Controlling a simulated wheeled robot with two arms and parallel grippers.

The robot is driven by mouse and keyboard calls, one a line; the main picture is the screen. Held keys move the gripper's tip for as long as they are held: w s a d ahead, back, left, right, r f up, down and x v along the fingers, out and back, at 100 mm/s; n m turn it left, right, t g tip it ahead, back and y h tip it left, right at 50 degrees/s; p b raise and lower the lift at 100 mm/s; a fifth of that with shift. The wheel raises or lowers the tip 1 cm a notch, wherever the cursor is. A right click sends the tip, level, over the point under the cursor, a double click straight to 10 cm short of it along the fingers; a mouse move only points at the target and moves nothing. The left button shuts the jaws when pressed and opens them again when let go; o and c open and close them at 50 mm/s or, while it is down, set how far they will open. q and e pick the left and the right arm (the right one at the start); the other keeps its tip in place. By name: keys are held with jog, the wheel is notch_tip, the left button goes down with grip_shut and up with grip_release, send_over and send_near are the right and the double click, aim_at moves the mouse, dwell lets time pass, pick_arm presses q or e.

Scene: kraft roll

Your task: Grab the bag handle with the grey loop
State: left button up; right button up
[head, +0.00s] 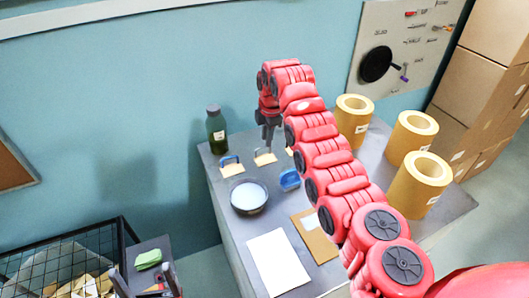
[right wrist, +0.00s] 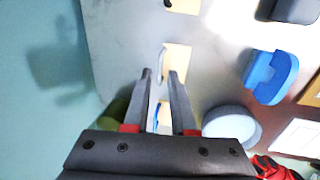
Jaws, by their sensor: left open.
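The bag handle with the grey loop (head: 265,158) is a pale yellow piece on the grey table, between the blue-looped handle (head: 231,168) and a third, partly hidden one. In the right wrist view its loop (right wrist: 163,62) stands just beyond my fingertips. The blue-looped handle (right wrist: 159,116) shows between the fingers there. My right gripper (head: 267,142) points down above the grey-looped handle; in its wrist view (right wrist: 161,74) the fingers are apart with nothing held.
A green bottle (head: 216,130) stands near the table's left edge. A round tin (head: 249,197) and a blue object (head: 290,180) sit in front of the handles. Several yellow rolls (head: 418,185) stand at right. White paper (head: 277,262) lies in front. A wire basket (head: 60,265) is lower left.

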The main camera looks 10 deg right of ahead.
aim_at(265, 155)
jog(key=shift+w+f+p, duration=0.1)
jog(key=shift+f+p, duration=0.3)
jog(key=shift+p, duration=0.2)
jog(key=f, duration=0.1)
jog(key=f+p, duration=0.2)
jog(key=shift+w+a+f, duration=0.2)
jog(key=shift+w, duration=0.1)
jog(key=shift+w+f, duration=0.1)
jog(key=shift+f, duration=0.45)
grip_shut()
